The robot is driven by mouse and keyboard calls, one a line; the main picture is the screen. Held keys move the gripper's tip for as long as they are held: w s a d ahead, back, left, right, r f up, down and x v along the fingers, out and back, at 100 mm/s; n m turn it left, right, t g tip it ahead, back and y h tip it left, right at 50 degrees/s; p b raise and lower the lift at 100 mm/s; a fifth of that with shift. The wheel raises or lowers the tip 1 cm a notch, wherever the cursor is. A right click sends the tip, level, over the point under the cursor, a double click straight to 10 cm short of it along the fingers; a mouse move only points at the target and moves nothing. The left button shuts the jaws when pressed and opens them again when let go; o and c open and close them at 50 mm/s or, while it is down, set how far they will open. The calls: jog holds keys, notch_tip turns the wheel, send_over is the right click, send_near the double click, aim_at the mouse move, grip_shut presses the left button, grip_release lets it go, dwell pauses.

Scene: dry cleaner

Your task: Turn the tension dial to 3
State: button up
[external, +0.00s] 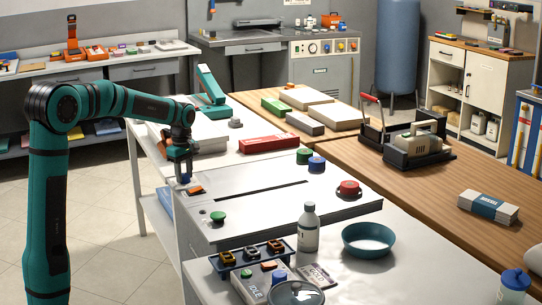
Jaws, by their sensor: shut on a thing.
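My gripper (183,180) points straight down at the left end of the pale metal panel (255,205). It is shut on a small dark-blue knob, mostly hidden by the fingers; it may be the tension dial, but no label or number on it is readable. A small orange piece (196,189) lies just right of the fingertips on the panel. Other knobs are apart from my gripper: a green one (218,216) at the front left, a green (304,156) and a blue one (317,164) at the back, and a red one (348,189) at the right.
A red box (268,143) and a teal stapler-like tool (208,92) are behind. The wooden table (400,200) has free room.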

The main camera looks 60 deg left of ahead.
aim_at(184, 174)
jog(key=m, duration=0.4)
jog(key=shift+m, duration=0.3)
jog(key=m, duration=1)
jog(key=shift+m, duration=0.4)
jog(key=m, duration=0.4)
jog(key=shift+m, duration=0.4)
jog(key=o, duration=1)
notch_tip(184, 174, up, 18)
jog(key=shift+f, duration=0.25)
